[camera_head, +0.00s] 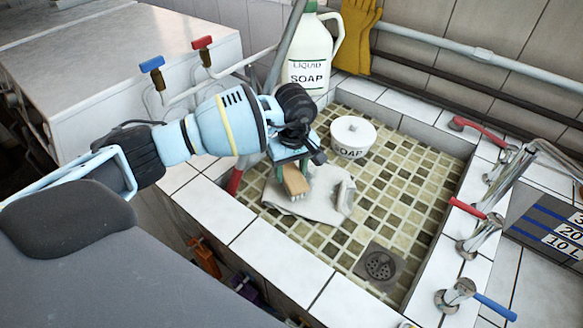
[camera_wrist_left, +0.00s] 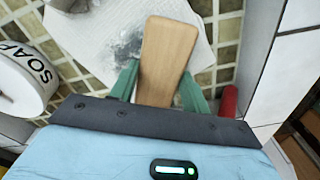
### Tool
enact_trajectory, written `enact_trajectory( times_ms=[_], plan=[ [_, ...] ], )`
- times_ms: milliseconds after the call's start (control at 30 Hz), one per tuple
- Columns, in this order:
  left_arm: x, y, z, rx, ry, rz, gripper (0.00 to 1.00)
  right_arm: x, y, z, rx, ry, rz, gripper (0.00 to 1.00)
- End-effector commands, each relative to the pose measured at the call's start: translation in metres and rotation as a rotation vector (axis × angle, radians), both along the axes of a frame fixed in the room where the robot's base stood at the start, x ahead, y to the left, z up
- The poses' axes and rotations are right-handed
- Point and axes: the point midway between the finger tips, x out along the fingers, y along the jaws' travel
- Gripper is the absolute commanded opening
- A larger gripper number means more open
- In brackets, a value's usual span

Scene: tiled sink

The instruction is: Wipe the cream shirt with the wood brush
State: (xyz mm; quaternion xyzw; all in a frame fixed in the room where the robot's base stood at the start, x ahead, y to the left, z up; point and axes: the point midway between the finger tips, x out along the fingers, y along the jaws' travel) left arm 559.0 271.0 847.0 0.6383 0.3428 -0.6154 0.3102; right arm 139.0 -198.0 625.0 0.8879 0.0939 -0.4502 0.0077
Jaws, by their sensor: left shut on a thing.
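The cream shirt (camera_head: 318,205) lies folded on the mosaic floor of the tiled sink in the head view. In the left wrist view the cream shirt (camera_wrist_left: 88,38) shows a dark grey smudge beside the brush. The wood brush (camera_head: 295,181) is over the shirt's left part, bristles down; I cannot tell if they press on it. My left gripper (camera_head: 290,165) is shut on the brush. In the left wrist view its green fingers (camera_wrist_left: 158,85) flank the wooden back of the brush (camera_wrist_left: 168,50). My right gripper is not in view.
A white soap tub (camera_head: 352,137) stands in the sink behind the shirt. A liquid soap bottle (camera_head: 308,60) and yellow gloves (camera_head: 357,35) are at the back. A drain (camera_head: 379,265) lies near the front right. Taps (camera_head: 480,225) line the right rim.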

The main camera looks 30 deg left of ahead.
Motion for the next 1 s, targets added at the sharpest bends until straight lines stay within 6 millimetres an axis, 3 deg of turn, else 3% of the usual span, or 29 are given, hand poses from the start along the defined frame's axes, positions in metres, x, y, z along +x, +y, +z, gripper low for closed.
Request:
enact_trajectory(
  times_ms=[433,1000],
  plan=[
    [0.001,-0.002,-0.004,-0.001,-0.001,0.0,0.29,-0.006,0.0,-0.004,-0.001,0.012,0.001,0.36],
    [0.009,-0.034,-0.004,0.001,-0.001,0.001,0.29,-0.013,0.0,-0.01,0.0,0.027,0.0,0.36]
  ],
)
